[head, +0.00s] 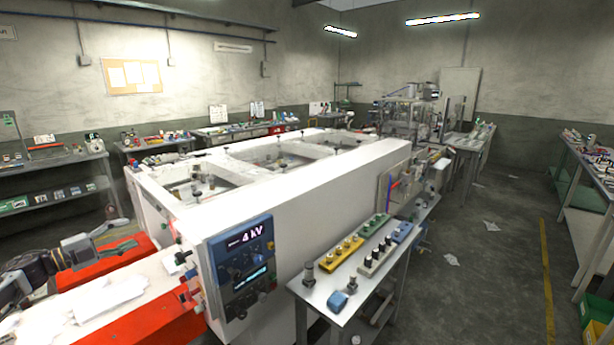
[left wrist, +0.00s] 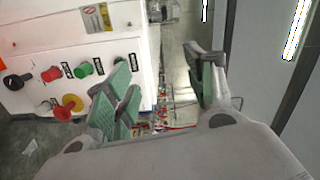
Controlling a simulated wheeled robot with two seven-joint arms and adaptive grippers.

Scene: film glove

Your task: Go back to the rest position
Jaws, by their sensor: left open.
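My left gripper (head: 118,240) is at the left edge of the head view, above the red-sided bench (head: 150,325) and to the left of the large white machine (head: 300,215). It also shows in the left wrist view (left wrist: 165,88), where its green-padded fingers are spread apart with nothing between them. A white panel (left wrist: 95,50) with red, green and yellow buttons is behind and to the left of the fingers in that view. My right gripper is not in view.
Crumpled white sheets (head: 105,298) lie on the red-sided bench. A control box (head: 243,265) reading "4 kV" is on the machine's near end. A small metal table (head: 325,298) with colored terminal blocks stands beside it. The floor (head: 490,270) at the right is mostly clear, with scattered papers.

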